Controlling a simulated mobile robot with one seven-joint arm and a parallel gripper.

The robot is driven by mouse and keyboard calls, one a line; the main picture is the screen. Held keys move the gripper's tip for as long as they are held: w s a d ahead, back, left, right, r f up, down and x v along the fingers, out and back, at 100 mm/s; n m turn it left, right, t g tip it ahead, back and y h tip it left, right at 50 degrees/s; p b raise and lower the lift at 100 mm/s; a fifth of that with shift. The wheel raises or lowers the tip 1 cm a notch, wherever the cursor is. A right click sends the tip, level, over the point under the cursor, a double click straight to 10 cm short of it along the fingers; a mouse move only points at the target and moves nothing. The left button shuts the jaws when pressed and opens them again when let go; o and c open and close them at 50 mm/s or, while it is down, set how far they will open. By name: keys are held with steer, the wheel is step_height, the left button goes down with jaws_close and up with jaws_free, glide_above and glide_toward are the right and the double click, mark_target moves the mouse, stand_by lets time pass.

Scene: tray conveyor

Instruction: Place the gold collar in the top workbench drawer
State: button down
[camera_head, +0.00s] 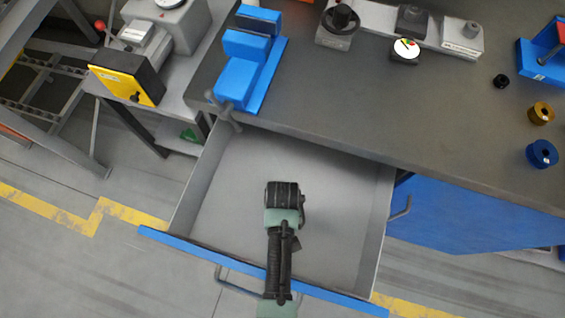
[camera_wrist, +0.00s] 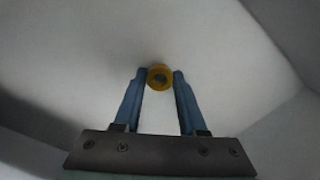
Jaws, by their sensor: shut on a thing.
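The top workbench drawer (camera_head: 340,180) is pulled open, with a grey inside and a blue front edge. My gripper (camera_head: 283,196) is over the drawer's inside in the head view, its fingers hidden from above. In the wrist view its two blue fingers are shut on a gold collar (camera_wrist: 160,70), held at the fingertips over the pale drawer floor (camera_wrist: 80,40). I cannot tell the height of the collar above the floor. Another gold ring-shaped piece (camera_head: 541,113) stands on the bench at the right.
The grey workbench (camera_head: 320,110) carries a blue vise (camera_head: 250,60) at its left, a dial gauge (camera_head: 406,48) and a blue collar (camera_head: 542,153). The drawer looks empty around my gripper. Its side walls and blue front (camera_head: 190,250) stand around the space.

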steer(key=shift+f, duration=0.8)
steer(key=shift+f, duration=0.2)
steer(key=shift+c, duration=2.3)
jaws_free()
step_height(320, 180, up, 12)
steer(key=p, duration=0.2)
steer(key=shift+r+p, duration=0.2)
steer(key=shift+p, duration=0.1)
